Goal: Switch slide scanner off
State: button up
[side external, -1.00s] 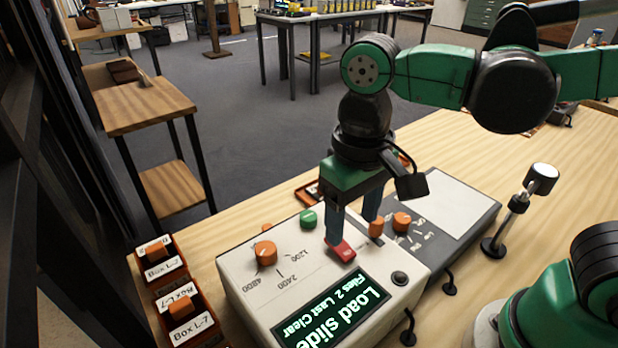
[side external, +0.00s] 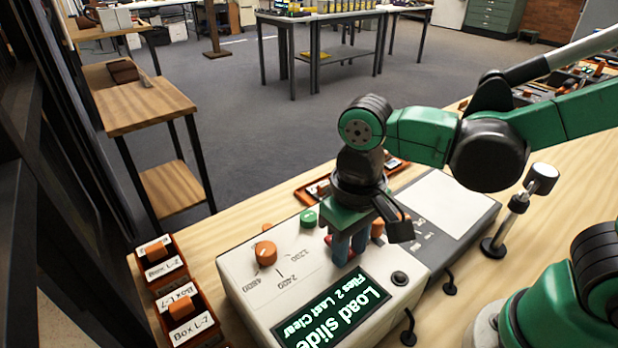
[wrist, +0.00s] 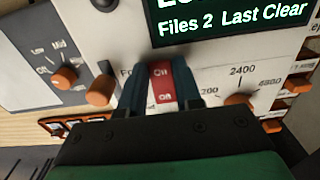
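The slide scanner (side external: 237,275) is a beige console on the wooden table. Its display (side external: 335,310) is lit and reads "Load slide" and "Files 2 Last Clear". A red rocker switch (wrist: 163,88) sits on its top panel, with small white lettering. My gripper (side external: 351,257) is down at this switch, fingers pointing at the panel. In the wrist view my gripper (wrist: 163,75) has a finger on each side of the switch, narrowed to about its width. In the side view the fingers hide most of the switch.
An orange knob (side external: 265,252), a green button (side external: 309,218) and a black button (side external: 399,278) stand on the panel. A grey unit with a white pad (side external: 440,205) adjoins the scanner. Labelled boxes (side external: 187,308) lie at left; a post with a round head (side external: 541,180) stands right.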

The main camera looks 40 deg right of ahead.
grip_shut()
jog(key=shift+w+r+g, duration=0.15)
jog(key=shift+w+g, duration=0.15)
jog(key=shift+g, duration=0.95)
jog(key=shift+w+r+g, duration=0.1)
jog(key=shift+w+g, duration=0.15)
jog(key=shift+g, duration=1)
jog(key=o, duration=0.8)
grip_release()
jog(key=shift+v, duration=2.8)
